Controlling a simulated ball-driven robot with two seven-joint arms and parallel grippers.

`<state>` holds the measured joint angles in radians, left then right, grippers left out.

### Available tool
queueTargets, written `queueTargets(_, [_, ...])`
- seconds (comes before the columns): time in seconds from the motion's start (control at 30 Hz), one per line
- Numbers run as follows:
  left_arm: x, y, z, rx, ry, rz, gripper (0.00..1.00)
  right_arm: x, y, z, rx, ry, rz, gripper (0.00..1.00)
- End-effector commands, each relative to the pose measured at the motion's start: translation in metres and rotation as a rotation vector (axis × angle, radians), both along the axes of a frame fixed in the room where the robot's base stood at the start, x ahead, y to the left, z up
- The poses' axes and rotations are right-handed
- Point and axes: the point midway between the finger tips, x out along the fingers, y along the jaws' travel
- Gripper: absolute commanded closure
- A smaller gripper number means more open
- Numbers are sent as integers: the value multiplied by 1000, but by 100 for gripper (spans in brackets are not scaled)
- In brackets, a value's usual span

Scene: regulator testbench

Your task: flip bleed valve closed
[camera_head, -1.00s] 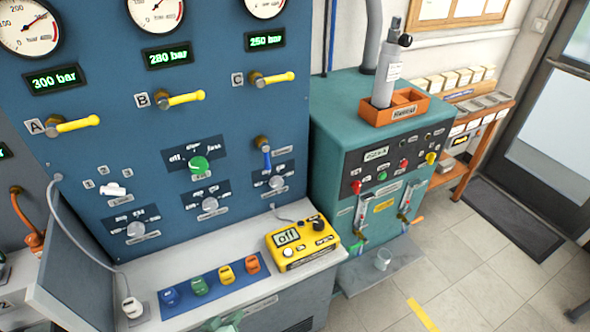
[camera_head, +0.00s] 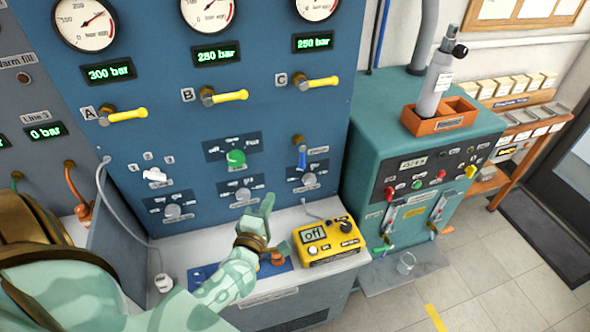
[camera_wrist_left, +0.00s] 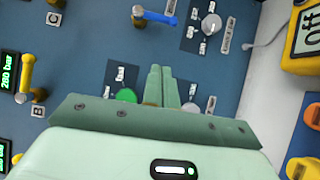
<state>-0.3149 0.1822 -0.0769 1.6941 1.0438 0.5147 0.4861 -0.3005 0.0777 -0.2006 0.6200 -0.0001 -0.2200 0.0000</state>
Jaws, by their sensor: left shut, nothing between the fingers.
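A small valve with a blue lever (camera_head: 301,157) sits on the blue panel below gauge C, its brass stem on top and the lever hanging down. I take it to be the bleed valve; its label is too small to read. It also shows at the top of the left wrist view (camera_wrist_left: 155,16), its lever pointing right there. My left gripper (camera_head: 267,203) is shut and empty, in front of the panel below and left of the lever, apart from it. In the left wrist view its fingertips (camera_wrist_left: 160,73) are together. My right gripper is not in view.
Yellow handles A (camera_head: 125,115), B (camera_head: 228,97) and C (camera_head: 316,82) stick out above. A green knob (camera_head: 236,158) and grey knobs are nearby. A yellow meter (camera_head: 326,243) reading "off" stands on the bench, right of my gripper. A teal cabinet (camera_head: 365,125) stands at the right.

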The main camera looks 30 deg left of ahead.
Motion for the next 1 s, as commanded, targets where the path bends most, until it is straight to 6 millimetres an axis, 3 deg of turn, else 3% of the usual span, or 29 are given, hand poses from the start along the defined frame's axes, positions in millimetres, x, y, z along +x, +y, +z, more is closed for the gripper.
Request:
queueTargets(0.17, [22,7,2,2,-3,0,100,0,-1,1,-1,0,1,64])
queueTargets(0.53, [97,27,2,2,-1,0,100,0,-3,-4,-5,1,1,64])
queueTargets(0.6, [107,19,3,-1,0,-1,100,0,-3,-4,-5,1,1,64])
queueTargets(0.8, [125,9,3,2,1,-1,100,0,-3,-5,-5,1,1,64])
queueTargets(1.0, [128,7,3,3,2,-1,100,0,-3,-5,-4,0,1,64])
